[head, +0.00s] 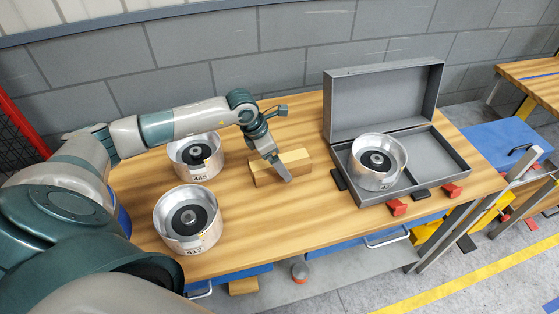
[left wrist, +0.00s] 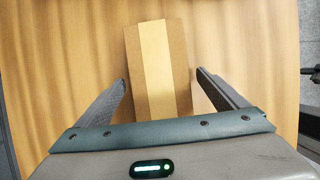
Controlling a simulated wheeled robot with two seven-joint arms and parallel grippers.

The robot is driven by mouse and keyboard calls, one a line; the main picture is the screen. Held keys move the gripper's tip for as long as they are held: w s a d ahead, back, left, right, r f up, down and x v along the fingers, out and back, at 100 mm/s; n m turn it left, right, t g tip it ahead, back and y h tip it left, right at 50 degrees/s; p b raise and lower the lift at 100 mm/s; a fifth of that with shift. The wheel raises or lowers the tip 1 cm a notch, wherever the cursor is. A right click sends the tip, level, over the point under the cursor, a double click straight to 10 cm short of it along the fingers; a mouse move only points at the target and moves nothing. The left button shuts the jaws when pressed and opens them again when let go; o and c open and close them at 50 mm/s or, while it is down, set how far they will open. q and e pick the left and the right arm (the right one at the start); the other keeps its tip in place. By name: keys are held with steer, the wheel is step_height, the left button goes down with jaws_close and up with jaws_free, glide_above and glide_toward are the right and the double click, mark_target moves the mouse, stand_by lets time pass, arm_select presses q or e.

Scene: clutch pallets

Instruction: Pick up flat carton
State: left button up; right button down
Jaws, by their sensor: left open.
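The flat carton (head: 296,163) lies on the wooden table, brown with a paler tape band along its top. In the left wrist view the carton (left wrist: 158,65) lies lengthwise ahead, its near end between the finger tips. My left gripper (head: 272,160) is at the carton in the head view, one finger showing in front of it. In the left wrist view the left gripper (left wrist: 160,82) is open, with a gap between each finger and the carton. Whether the tips are level with the carton cannot be told. My right gripper is not in view.
Two metal clutch drums, one behind (head: 196,157) and one in front (head: 188,219), stand left of the carton. An open grey case (head: 447,151) holding another drum (head: 377,161) is on the right. Red clips (head: 397,208) lie near the table's front edge. Bare tabletop (head: 310,210) lies in front of the carton.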

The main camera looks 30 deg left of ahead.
arm_select(q)
steer(key=shift+x, duration=0.75)
steer(key=shift+c, duration=0.7)
steer(key=c, duration=1.1)
steer(key=shift+r, duration=0.1)
steer(key=shift+r+b, duration=0.3)
steer(key=shift+r, duration=0.05)
step_height(320, 180, up, 3)
steer(key=shift+d+r+b, duration=0.15)
steer(key=shift+b, duration=0.9)
steer(key=s+d+r+b, duration=0.1)
steer(key=d+r, duration=0.1)
steer(key=d, duration=0.1)
steer(key=s+d+r+b, duration=0.1)
steer(key=d+r, duration=0.1)
steer(key=d, duration=0.2)
steer(key=s+d+r+b, duration=0.2)
steer(key=d+r, duration=0.1)
steer(key=shift+s+d, duration=0.1)
steer(key=shift+d, duration=0.2)
